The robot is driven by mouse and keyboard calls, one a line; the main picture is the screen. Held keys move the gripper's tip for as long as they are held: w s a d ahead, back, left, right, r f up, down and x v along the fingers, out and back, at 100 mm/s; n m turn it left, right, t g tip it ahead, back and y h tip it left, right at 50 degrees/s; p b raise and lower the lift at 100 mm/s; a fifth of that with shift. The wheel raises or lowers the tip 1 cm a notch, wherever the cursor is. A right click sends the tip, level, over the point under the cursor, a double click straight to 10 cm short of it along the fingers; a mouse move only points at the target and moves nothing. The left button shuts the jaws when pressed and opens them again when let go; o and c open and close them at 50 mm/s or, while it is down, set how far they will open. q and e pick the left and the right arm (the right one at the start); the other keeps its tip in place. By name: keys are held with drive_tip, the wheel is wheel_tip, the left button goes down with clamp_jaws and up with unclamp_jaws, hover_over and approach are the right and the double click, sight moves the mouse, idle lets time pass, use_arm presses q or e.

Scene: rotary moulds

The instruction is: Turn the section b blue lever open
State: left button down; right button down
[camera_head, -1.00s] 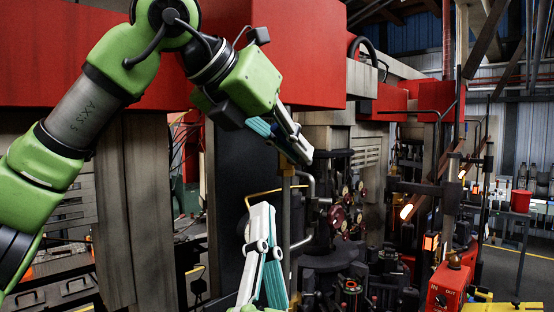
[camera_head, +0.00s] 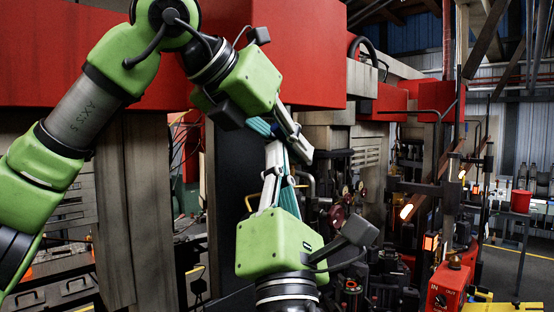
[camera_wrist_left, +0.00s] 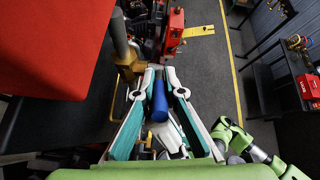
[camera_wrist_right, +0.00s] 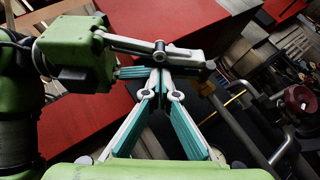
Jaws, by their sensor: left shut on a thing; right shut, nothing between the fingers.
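The blue lever (camera_wrist_left: 160,100) shows in the left wrist view as a blue cylinder between the fingers of my left gripper (camera_wrist_left: 158,76). That gripper is shut on it. My right gripper (camera_head: 275,150) points upward just below and beside the left fingers. It is shut and empty; its tips meet in the right wrist view (camera_wrist_right: 160,76), close under the left gripper's fingers. I cannot tell whether the two grippers touch.
A large red beam (camera_head: 290,50) runs above both grippers. Metal pipes and dark mould machinery (camera_head: 350,200) stand right of them. A red box marked IN and OUT (camera_head: 450,288) is at the lower right. A floor aisle with a yellow line (camera_wrist_left: 232,70) is open beyond.

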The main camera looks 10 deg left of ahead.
use_arm(q)
drive_tip(key=shift+r, duration=0.2)
use_arm(e)
drive_tip(key=shift+w+d+r+m+h, duration=0.15)
drive_tip(key=shift+d+r+m+h, duration=0.2)
drive_tip(key=shift+r+m+h, duration=0.35)
use_arm(q)
drive_tip(key=c, duration=2.1)
unclamp_jaws()
drive_tip(key=shift+f, duration=0.15)
use_arm(e)
drive_tip(key=shift+w, duration=0.1)
drive_tip(key=shift+a+f, duration=0.1)
